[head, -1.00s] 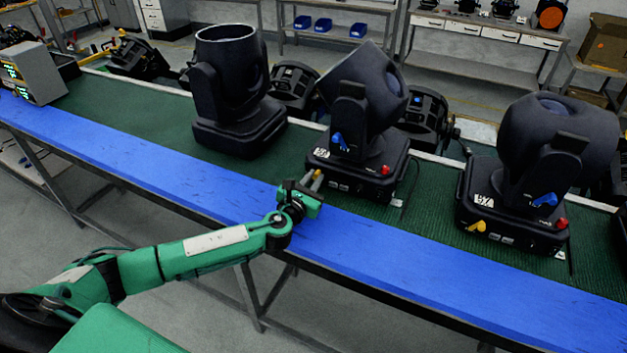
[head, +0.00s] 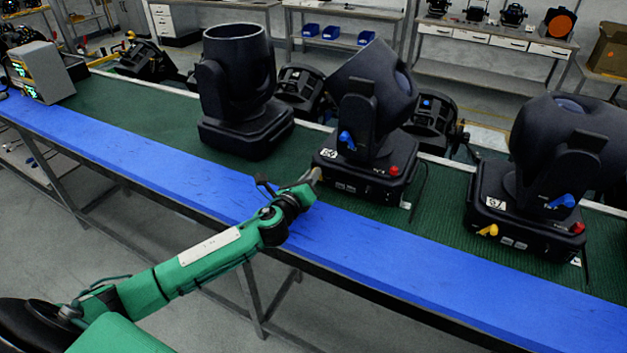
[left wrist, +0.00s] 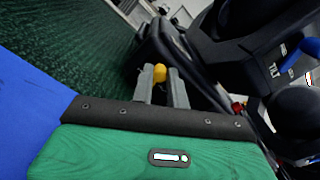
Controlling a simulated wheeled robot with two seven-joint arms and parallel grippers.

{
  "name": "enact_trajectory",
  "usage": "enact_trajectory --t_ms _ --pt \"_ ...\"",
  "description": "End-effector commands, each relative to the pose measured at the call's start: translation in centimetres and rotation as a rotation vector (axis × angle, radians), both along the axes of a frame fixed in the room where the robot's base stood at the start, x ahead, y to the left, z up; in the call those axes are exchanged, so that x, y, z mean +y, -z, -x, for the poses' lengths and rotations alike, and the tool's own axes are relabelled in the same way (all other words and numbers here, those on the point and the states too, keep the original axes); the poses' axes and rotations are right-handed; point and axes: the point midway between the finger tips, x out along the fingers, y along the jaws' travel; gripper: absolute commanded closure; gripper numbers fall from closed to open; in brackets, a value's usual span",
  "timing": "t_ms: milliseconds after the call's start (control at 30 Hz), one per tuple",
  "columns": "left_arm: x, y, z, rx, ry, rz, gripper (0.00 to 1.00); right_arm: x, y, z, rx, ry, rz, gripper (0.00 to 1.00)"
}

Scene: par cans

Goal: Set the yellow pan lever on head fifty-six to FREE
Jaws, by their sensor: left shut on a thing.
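The middle moving head (head: 366,120) stands on the bench with a white label that looks like 56, too small to read surely. It has a blue lever (head: 347,140) on its yoke and a red knob (head: 394,170) on its base. My left gripper (head: 316,172) is at the front left corner of that base. In the left wrist view its fingers (left wrist: 161,88) are shut on the yellow pan lever (left wrist: 159,72), whose rounded end shows between the tips. In the head view the gripper hides this lever. Its position marking cannot be read. My right gripper is out of view.
Another head (head: 530,170) stands to the right, with its own yellow lever (head: 487,230). A third head (head: 238,95) stands to the left. The blue front strip (head: 180,180) of the bench is clear. More fixtures lie behind the row.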

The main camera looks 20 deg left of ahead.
Motion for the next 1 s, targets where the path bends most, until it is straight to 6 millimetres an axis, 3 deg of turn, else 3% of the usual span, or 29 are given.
enact_trajectory --t_ms 400,967,1000 --pt "0.67 0.3 -0.03 0.006 -0.001 0.204 1.0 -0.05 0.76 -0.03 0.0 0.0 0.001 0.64" --pt "0.76 0.33 -0.05 0.009 -0.001 0.238 1.0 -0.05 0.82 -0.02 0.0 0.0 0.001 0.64" --pt "0.76 0.33 -0.05 0.009 -0.001 0.238 0.83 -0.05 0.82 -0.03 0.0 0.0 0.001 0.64"
